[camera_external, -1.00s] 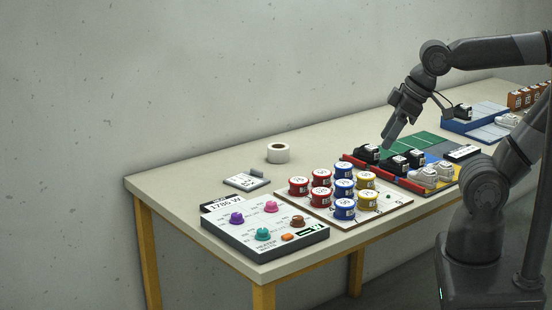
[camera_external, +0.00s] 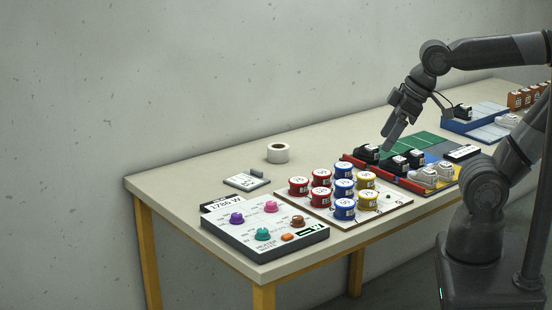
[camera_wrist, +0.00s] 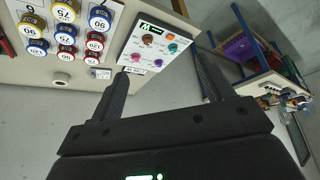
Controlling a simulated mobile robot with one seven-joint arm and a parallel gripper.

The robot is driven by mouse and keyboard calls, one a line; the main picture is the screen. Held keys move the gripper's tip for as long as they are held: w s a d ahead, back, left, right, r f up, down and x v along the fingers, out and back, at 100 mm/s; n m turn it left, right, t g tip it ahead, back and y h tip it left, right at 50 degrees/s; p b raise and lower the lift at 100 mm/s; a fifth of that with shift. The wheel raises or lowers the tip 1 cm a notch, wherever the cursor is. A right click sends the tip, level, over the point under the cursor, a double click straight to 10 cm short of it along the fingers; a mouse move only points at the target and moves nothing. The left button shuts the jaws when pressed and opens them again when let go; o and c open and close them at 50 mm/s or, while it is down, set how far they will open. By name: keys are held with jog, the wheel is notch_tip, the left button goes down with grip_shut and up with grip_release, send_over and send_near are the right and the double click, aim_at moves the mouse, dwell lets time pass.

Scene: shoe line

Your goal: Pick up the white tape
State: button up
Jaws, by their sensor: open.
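The white tape (camera_external: 278,153) is a short roll with a dark centre hole. It lies flat on the table's left part, toward the wall side. In the wrist view the tape (camera_wrist: 61,80) is small, near the left, below the coloured spools. My gripper (camera_external: 389,148) is above the table to the right of the tape, clearly apart from it, near the black shoes on the board. In the wrist view my gripper (camera_wrist: 165,75) shows two separated dark fingers with nothing between them.
A control panel (camera_external: 265,228) with coloured knobs stands at the near left. Red, blue and yellow spools (camera_external: 343,188) stand on a white board. A small card stand (camera_external: 246,181) is near the tape. Shoes (camera_external: 423,177) sit on a coloured board at right.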

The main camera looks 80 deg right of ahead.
jog(key=shift+o, duration=1.3)
jog(key=w+d+r+m, duration=0.3)
jog(key=w+d, duration=0.5)
jog(key=w, duration=0.4)
jog(key=m+g+h, duration=0.3)
jog(key=m, duration=0.4)
send_over(284, 149)
jog(key=a, duration=0.1)
notch_tip(284, 149, down, 20)
jog(key=r, duration=0.1)
jog(key=shift+h, duration=0.3)
jog(key=x, duration=0.2)
jog(key=s+x, duration=0.1)
jog(key=x, duration=0.1)
jog(key=shift+w+f, duration=0.1)
jog(key=shift+f, duration=0.45)
jog(key=shift+x, duration=3)
jog(key=shift+w+a, duration=0.15)
jog(key=shift+c, duration=0.5)
